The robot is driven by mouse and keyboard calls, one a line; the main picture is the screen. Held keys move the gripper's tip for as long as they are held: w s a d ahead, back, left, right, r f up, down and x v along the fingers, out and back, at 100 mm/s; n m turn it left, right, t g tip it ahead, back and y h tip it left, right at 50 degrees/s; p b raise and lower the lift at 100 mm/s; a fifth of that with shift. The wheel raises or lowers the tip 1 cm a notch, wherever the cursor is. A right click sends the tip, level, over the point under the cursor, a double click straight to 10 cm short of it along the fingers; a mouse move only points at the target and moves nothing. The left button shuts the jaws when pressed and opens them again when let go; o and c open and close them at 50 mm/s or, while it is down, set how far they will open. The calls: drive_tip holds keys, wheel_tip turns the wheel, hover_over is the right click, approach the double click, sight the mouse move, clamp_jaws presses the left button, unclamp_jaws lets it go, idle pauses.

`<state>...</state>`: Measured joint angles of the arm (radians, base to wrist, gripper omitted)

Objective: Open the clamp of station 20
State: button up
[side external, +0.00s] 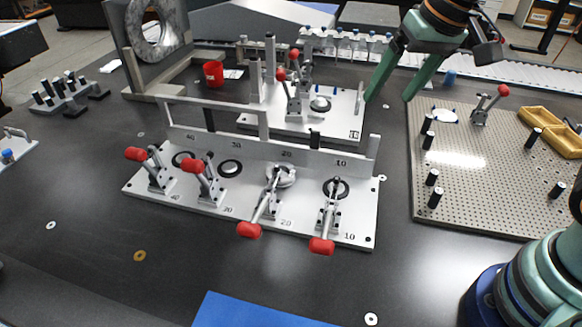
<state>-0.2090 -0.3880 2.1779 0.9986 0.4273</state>
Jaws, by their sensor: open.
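The clamp of station 20 (265,205) stands on the front fixture plate (150,188), third from the left. Its red handle (249,231) lies low toward the front edge, and its arm reaches over a round metal part (283,176). The clamp of station 10 (328,215), to its right, has its red handle low too. The clamps of stations 30 (208,183) and 40 (157,172), to the left, have raised handles. My gripper (388,98) is open and empty, high at the upper right, well apart from the station 20 clamp.
A rail (325,157) runs behind the clamps. A second fixture plate (345,125) with a red-handled clamp (298,95) stands behind. A perforated plate (470,195) with black pins is at the right. A blue mat (250,312) lies in front. The dark table is clear before the handles.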

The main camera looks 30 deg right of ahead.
drive_tip(key=w+a+f+m+g, duration=0.2)
drive_tip(key=w+a+m, duration=0.15)
drive_tip(key=a, duration=0.85)
drive_tip(key=m+g, duration=0.2)
drive_tip(key=m, duration=0.1)
approach(249, 226)
drive_tip(key=shift+h, duration=0.4)
drive_tip(key=f, duration=0.9)
drive_tip(key=shift+a, duration=0.35)
